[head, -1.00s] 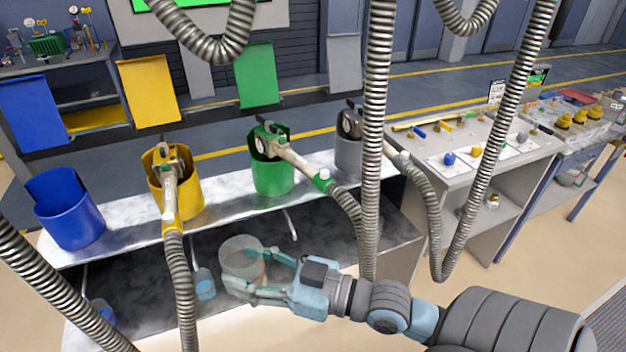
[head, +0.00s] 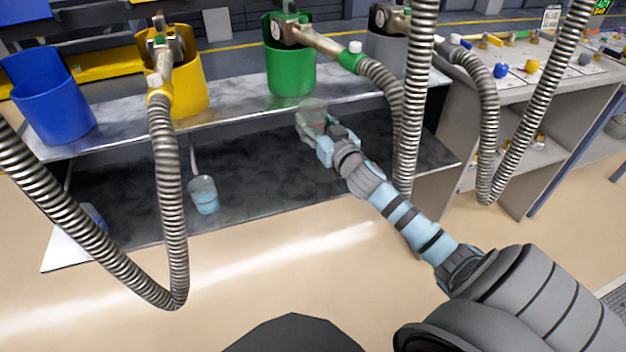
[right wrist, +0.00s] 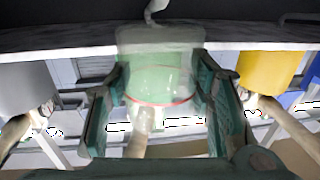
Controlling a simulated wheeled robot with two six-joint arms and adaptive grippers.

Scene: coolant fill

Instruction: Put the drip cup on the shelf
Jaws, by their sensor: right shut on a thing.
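My right gripper (head: 314,128) is shut on a clear drip cup (head: 312,108), which shows below the green holster in the head view. In the right wrist view, the see-through cup (right wrist: 160,85) with a red line sits between the two fingers of my right gripper (right wrist: 164,98). The dark lower shelf (head: 270,165) runs under the upper ledge (head: 235,103). The cup is by the ledge's front edge, above the shelf in the picture; I cannot tell whether it touches either. My left gripper is not in view.
A cup with blue liquid (head: 204,195) stands on the lower shelf under the yellow holster (head: 185,88). Another cup (head: 95,217) is partly hidden at the left. The green holster (head: 290,72) and blue bin (head: 52,100) stand on the ledge. Hoses hang in front.

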